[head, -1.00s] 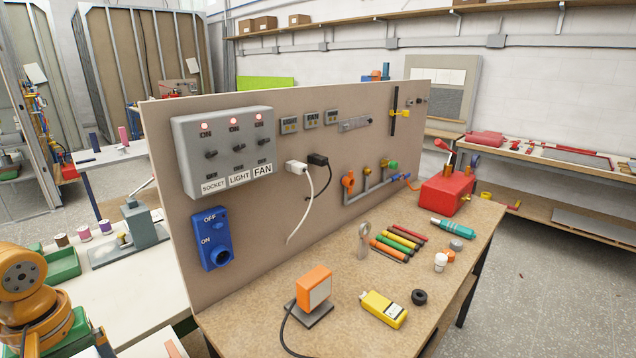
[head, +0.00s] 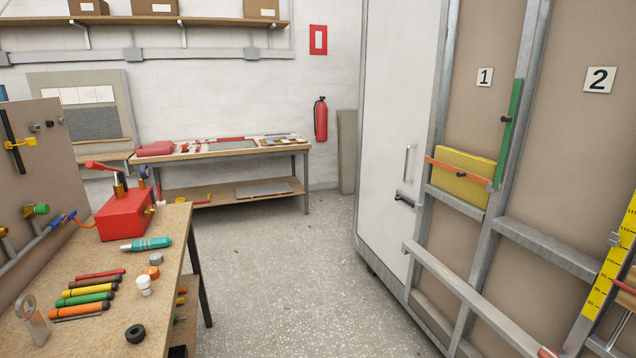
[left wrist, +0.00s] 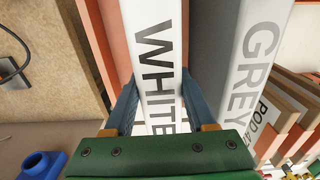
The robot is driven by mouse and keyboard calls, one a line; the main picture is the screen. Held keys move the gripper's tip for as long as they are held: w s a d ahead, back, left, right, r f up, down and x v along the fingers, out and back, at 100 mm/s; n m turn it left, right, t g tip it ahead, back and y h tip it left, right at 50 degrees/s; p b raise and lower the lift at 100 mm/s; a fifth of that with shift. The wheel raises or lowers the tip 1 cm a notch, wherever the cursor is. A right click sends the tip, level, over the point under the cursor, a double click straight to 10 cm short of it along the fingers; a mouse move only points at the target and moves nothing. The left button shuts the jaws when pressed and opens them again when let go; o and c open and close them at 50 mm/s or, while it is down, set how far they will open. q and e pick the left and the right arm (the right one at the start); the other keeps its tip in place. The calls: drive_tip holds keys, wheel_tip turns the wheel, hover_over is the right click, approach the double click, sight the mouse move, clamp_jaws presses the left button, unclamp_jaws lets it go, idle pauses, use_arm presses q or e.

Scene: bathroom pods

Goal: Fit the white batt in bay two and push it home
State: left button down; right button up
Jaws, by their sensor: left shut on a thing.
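In the left wrist view, my left gripper (left wrist: 160,108) has its blue fingers on both sides of the white batt (left wrist: 155,75), marked WHITE, and is shut on it. The batt stands beside a second batt marked GREY (left wrist: 252,70), between salmon-coloured uprights. In the head view, bay two (head: 568,150) is a beige-backed bay at the right, between grey metal studs, with a "2" sign (head: 600,80). A grey rail crosses it. Its right side is cut off by the frame. Neither gripper shows in the head view.
Bay one (head: 480,120) holds a yellow block behind an orange strap, with a green strip beside it. A yellow measuring rule (head: 612,262) stands at the right. A bench with tools (head: 100,290) is at the left; clear floor (head: 290,260) lies between.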

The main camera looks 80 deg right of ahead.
use_arm(q)
wheel_tip(320, 180, up, 7)
drive_tip(key=p, duration=0.6)
drive_tip(key=shift+f, duration=0.15)
drive_tip(key=shift+d, duration=0.1)
